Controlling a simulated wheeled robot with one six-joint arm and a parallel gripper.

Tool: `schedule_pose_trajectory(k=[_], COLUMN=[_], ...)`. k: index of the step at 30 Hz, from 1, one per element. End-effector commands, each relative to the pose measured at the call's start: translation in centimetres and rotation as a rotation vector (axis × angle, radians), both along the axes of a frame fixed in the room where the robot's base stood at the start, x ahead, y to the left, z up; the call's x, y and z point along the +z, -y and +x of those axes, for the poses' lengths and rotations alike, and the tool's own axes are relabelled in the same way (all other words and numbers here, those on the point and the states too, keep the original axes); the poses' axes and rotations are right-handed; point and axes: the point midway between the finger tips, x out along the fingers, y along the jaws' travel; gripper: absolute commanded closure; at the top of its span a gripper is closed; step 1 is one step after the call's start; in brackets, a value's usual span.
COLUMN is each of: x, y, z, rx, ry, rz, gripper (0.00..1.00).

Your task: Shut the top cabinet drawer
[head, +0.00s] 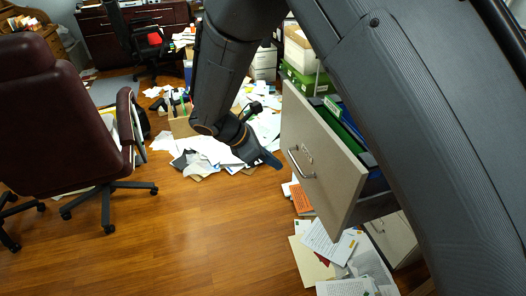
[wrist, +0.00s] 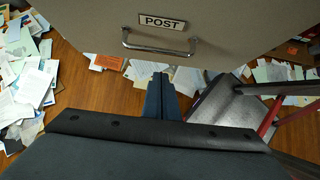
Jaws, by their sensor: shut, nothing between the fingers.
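The top cabinet drawer (head: 325,160) stands pulled out on the right in the head view, with green and blue folders inside. Its grey front has a silver bar handle (head: 300,163) and a label. In the wrist view the drawer front (wrist: 230,45) fills the top, with the handle (wrist: 160,48) under a plate reading POST. My gripper (head: 279,165) is shut and empty, just left of the drawer front in the head view. In the wrist view the gripper fingers (wrist: 160,78) are together, pointing toward the drawer front below the handle. I cannot tell whether they touch it.
A dark red office chair (head: 60,110) stands at the left. Papers (head: 345,250) lie scattered below the drawer, and more papers (head: 205,150) lie behind my gripper. The wooden floor (head: 210,235) is clear in the front middle.

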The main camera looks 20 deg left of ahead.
Motion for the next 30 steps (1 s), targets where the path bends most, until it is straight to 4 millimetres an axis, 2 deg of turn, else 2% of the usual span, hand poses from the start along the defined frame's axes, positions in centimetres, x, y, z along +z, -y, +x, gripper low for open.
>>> schedule_pose_trajectory(k=[3,9,30], x=[-0.5,-0.9,-1.1], y=[1.6,3.0,3.3], z=[1.0,2.1,2.5], rx=[-0.003,-0.001,0.015], ry=[-0.001,0.000,0.001], rz=[-0.001,0.000,0.002], gripper=[1.00,1.00,1.00])
